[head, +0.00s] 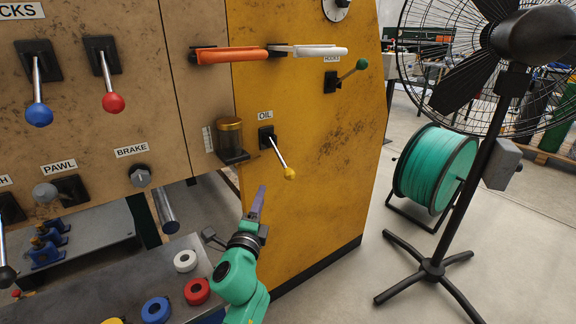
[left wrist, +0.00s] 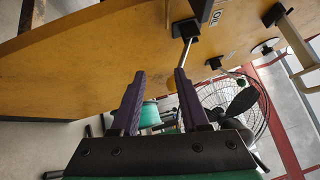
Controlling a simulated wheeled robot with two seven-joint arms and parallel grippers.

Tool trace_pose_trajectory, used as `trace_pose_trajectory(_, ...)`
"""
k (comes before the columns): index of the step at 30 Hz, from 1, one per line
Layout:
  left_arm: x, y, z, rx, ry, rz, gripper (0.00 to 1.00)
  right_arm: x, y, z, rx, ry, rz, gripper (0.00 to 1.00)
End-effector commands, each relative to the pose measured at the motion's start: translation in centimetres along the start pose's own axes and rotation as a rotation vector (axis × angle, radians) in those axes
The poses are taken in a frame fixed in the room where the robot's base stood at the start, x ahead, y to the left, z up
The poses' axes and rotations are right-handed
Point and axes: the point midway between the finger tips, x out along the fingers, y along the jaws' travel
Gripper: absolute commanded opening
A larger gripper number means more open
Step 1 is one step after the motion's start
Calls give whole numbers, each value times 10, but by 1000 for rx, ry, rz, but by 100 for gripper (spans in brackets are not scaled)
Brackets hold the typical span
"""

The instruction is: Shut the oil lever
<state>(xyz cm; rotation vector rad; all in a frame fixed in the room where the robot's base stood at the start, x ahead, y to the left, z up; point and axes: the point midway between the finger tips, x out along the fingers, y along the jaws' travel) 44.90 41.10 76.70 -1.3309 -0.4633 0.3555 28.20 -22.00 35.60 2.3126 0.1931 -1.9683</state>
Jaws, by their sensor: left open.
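The oil lever (head: 280,155) has a black base, a silver rod and a yellow knob, and sits under the OIL label (head: 265,115) on the yellow panel. Its rod slants down and to the right, out from the panel. My left gripper (head: 259,191) is below and a little left of the knob, apart from it, fingers pointing up. In the left wrist view my left gripper (left wrist: 159,73) is open with nothing between its fingertips. The oil lever's rod (left wrist: 186,50) is there just beyond the right finger, which hides most of its lower end. My right gripper is not in view.
An oil cup (head: 230,138) is left of the lever. The HOOKS lever (head: 347,75) with a green knob is up and to the right. Orange and white handles (head: 228,55) stick out above. A fan (head: 440,240) and a green reel (head: 430,168) stand at the right.

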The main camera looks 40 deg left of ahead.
Motion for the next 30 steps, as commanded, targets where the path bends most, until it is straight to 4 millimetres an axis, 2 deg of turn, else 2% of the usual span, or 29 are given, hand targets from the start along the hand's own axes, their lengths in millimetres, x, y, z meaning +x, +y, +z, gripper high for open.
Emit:
trace_pose_trajectory(1,4,-8,-4,122,26,-57,45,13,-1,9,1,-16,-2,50)
trace_pose_trajectory(3,6,-16,-14,286,70,-121,45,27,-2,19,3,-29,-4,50)
trace_pose_trajectory(6,9,-19,-24,393,106,-162,45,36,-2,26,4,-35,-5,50)
trace_pose_trajectory(11,32,-26,-28,405,112,-169,45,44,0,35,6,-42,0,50)
trace_pose_trajectory(15,68,-32,-32,403,110,-169,45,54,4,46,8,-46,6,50)
trace_pose_trajectory(22,125,-37,-41,399,109,-167,45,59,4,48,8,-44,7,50)
trace_pose_trajectory(25,141,-37,-44,398,109,-166,45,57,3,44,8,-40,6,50)
trace_pose_trajectory(30,150,-39,-45,398,110,-165,45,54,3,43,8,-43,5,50)
